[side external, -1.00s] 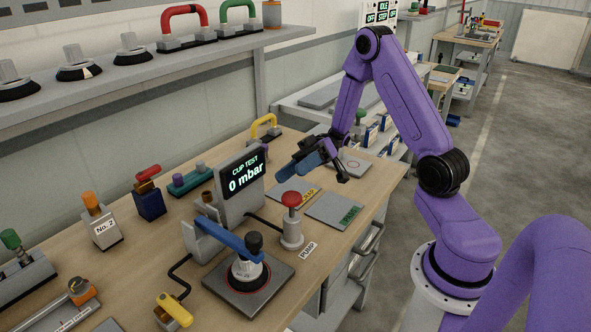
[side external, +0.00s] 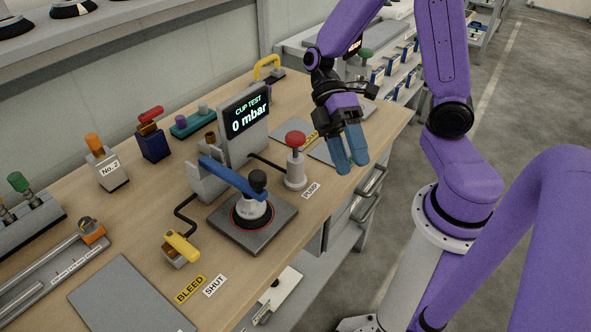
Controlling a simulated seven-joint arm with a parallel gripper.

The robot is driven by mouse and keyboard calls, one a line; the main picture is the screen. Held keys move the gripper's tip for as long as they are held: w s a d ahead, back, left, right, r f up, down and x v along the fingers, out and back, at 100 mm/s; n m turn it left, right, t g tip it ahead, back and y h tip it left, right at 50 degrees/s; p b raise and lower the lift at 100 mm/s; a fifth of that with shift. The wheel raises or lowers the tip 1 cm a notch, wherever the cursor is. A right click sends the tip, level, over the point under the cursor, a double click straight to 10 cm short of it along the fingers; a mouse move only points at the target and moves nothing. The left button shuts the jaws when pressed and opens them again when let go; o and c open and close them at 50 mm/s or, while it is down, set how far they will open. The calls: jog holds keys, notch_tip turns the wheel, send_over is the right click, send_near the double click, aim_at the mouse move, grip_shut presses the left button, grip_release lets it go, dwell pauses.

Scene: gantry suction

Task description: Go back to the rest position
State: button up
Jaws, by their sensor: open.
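My gripper (side external: 346,168) has blue fingers and hangs pointing down near the right front edge of the wooden bench (side external: 262,262). It is open and holds nothing that I can see. It is to the right of the red pump button (side external: 296,140) and apart from it in the picture. The fingers hide part of a grey plate (side external: 323,153) behind them. The cup test display (side external: 248,112) reads 0 mbar. A dark suction cup (side external: 258,181) with a blue arm (side external: 232,177) over it stands on a grey plate (side external: 272,232).
A yellow bleed lever (side external: 182,246) lies at the front, near labels BLEED and SHUT. An orange-topped block (side external: 106,170), a red-topped blue block (side external: 153,143) and a yellow handle (side external: 267,66) stand further back. Floor (side external: 520,110) shows beyond the bench to the right.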

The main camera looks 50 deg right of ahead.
jog(key=s+t+h, duration=0.1)
jog(key=t+h, duration=0.1)
jog(key=t, duration=0.1)
jog(key=s+r+t+h, duration=0.1)
jog(key=s+t, duration=0.1)
jog(key=t, duration=0.1)
jog(key=s+d+t+h, duration=0.1)
jog(key=t+h, duration=0.1)
jog(key=t, duration=0.1)
jog(key=shift+s+r+h, duration=0.15)
jog(key=shift+s+h, duration=0.15)
jog(key=shift+s, duration=0.05)
